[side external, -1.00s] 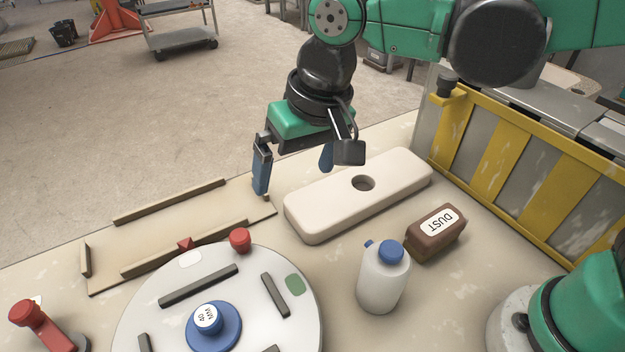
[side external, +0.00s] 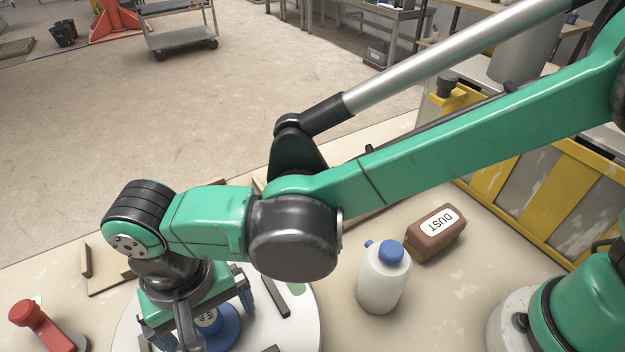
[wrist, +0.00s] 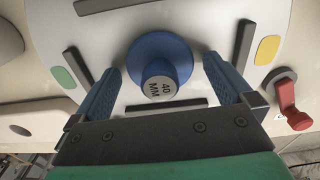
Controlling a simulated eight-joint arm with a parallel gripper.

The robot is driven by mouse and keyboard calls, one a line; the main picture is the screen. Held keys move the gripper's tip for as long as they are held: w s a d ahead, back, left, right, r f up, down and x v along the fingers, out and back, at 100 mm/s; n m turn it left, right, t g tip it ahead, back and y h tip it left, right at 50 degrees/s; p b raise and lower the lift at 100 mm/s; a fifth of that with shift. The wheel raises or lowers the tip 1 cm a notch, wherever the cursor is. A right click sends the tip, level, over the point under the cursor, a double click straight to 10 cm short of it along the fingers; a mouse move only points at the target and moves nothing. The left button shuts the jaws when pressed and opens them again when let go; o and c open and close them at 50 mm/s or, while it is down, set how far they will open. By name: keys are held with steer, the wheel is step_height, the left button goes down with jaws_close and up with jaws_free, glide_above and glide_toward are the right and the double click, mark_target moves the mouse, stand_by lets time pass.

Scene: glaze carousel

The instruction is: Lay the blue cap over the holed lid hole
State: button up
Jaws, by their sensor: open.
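The blue cap (wrist: 160,58) is a round disc with a raised knob marked "40 MM". It sits on the white round carousel (wrist: 215,22), and in the side external view the cap (side external: 228,328) is partly covered by my arm. My gripper (wrist: 161,68) is open, with one blue finger on each side of the cap in the wrist view; I see no clear contact. In the side external view my gripper (side external: 197,315) is low over the carousel. The cream holed lid (wrist: 45,118) shows at the left of the wrist view, its hole empty; my arm hides it in the side external view.
Dark bars (side external: 273,297) stand on the carousel around the cap. A red-handled part (side external: 40,322) is at the left. A white bottle with a blue top (side external: 383,285) and a brown "DUST" block (side external: 436,233) stand to the right. A yellow-striped barrier (side external: 515,180) edges the table.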

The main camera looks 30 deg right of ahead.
steer(key=c, duration=1.2)
steer(key=shift+c, duration=0.2)
